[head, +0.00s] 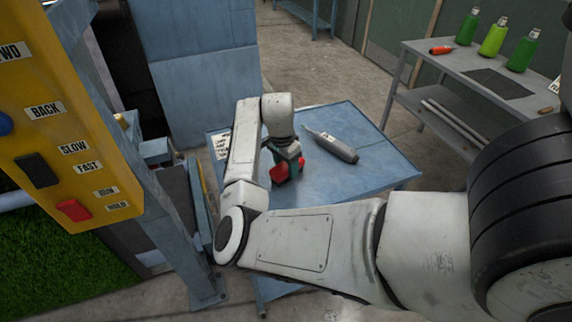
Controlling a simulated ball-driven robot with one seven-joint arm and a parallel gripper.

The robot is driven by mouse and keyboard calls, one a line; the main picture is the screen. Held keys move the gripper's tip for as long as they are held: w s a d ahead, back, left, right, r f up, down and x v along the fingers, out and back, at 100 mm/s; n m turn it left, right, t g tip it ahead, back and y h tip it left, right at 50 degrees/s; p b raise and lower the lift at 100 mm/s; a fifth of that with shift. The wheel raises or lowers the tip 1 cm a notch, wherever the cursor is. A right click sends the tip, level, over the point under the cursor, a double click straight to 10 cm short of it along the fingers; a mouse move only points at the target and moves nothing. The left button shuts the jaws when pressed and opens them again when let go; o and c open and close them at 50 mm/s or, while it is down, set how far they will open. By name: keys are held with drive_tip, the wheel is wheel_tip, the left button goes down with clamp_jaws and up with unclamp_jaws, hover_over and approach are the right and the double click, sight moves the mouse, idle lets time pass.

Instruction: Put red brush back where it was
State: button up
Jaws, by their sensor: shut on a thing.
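My gripper (284,172) is over the left part of the blue table (350,180), pointing down. It is shut on a red thing, which I take for the red brush (279,174). Red shows on both sides of the fingers, and the rest is hidden by the gripper and wrist. I cannot tell whether the brush touches the table top or is just above it.
A grey pointed tool (335,148) lies right of my gripper. A paper sheet (221,146) lies at the table's left. A bench (430,62) at right holds green bottles (493,38), a red-orange item (441,50) and a dark mat (497,84). A yellow control panel (70,130) stands left.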

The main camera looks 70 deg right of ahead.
sight(283, 166)
drive_tip(key=o, duration=1)
drive_tip(key=r, duration=0.4)
drive_tip(key=r+b, duration=0.1)
drive_tip(key=r, duration=0.3)
drive_tip(key=a+r+b, duration=0.1)
drive_tip(key=r, duration=0.3)
drive_tip(key=shift+w, duration=0.4)
